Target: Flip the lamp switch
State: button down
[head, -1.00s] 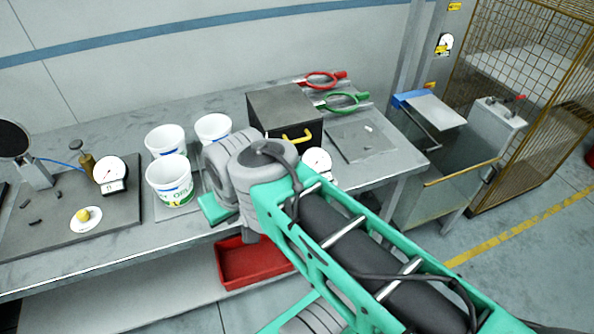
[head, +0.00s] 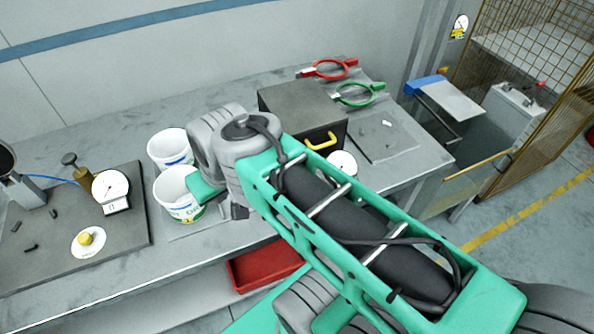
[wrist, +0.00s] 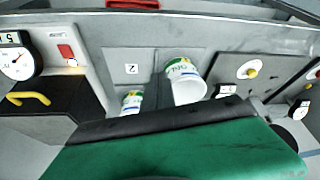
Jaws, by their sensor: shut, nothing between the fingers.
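A small red piece (wrist: 66,51) with a bright round spot beside it sits on a pale panel in the wrist view, between a dial gauge and the white tubs. It looks like the switch, but I cannot tell its position. In the head view my arm hides that area. My gripper shows as a green body with a dark edge (wrist: 165,121) across the bottom of the wrist view. It is shut and empty, apart from the red piece. In the head view only its green part shows, by the tubs.
White tubs (head: 172,146) stand left of my wrist. A dark plate with a yellow knob (head: 85,238) and a gauge lies further left. A dark box with a yellow handle (head: 322,141) stands right. A red bin (head: 265,267) is below the bench edge.

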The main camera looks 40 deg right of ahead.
jog(key=d+f+m+g+b, duration=0.1)
jog(key=d+f+m+b, duration=0.1)
jog(key=d+f+b, duration=0.7)
jog(key=s+d+r, duration=0.2)
jog(key=d+r, duration=0.1)
jog(key=d, duration=0.3)
jog(key=s+d+r+m+h, duration=0.1)
jog(key=s+d+r, duration=0.1)
jog(key=d+r, duration=0.2)
jog(key=d, duration=0.3)
jog(key=shift+d+r, duration=0.2)
jog(key=shift+d, duration=0.1)
jog(key=shift+f, duration=0.1)
jog(key=x, duration=1.3)
jog(key=shift+s+f, duration=0.15)
jog(key=shift+f, duration=0.35)
